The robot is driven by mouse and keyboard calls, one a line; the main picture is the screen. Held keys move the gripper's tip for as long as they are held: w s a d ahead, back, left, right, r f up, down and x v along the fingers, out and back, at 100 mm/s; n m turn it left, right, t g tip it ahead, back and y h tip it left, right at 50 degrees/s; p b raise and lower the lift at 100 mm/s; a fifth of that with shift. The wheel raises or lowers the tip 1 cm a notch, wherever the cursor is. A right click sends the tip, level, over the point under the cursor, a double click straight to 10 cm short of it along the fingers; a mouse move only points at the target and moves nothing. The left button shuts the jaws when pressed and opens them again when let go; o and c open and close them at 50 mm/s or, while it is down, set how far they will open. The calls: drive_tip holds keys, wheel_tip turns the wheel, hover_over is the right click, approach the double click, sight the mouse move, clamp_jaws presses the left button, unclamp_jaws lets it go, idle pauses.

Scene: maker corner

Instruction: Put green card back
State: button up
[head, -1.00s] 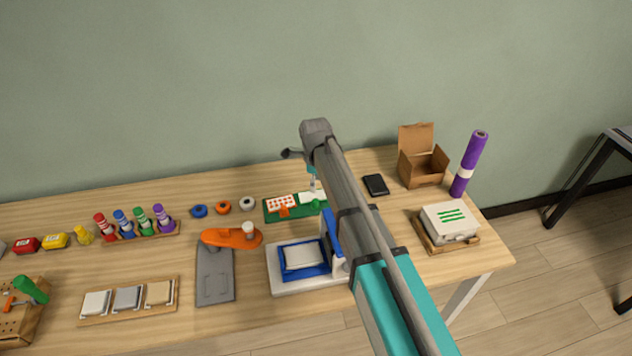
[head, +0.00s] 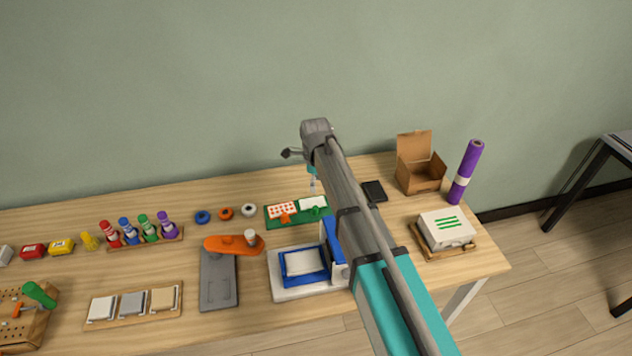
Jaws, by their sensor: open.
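No plainly green card can be made out. A green board (head: 275,222) at the back middle of the table bears a white card with red dots (head: 281,209) beside a small orange piece (head: 286,218). To their right on the board lie a plain white card (head: 312,203) and a small green piece (head: 317,211). A white block with green stripes (head: 446,230) sits on a wooden tray (head: 470,250) at the right. My gripper (head: 312,185) points down above the back edge of the green board, partly hidden by my arm. It is open, and I see nothing held.
A white and blue press (head: 288,291) stands in front of the board, partly behind my arm. A black phone-like slab (head: 374,191), an open cardboard box (head: 420,178) and a purple roll (head: 466,172) stand at the right. Several tape rolls and bottles line the left.

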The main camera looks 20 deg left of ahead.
drive_tip(key=shift+d, duration=0.1)
idle(0.4)
drive_tip(key=s+d+n, duration=0.4)
drive_tip(key=d+n, duration=0.1)
drive_tip(key=d, duration=0.9)
drive_tip(key=s+d+n, duration=0.5)
drive_tip(key=d+n, duration=0.1)
drive_tip(key=d, duration=0.7)
drive_tip(key=s+d+n, duration=0.5)
drive_tip(key=d+n, duration=0.1)
drive_tip(key=d, duration=0.8)
drive_tip(key=shift+d, duration=0.3)
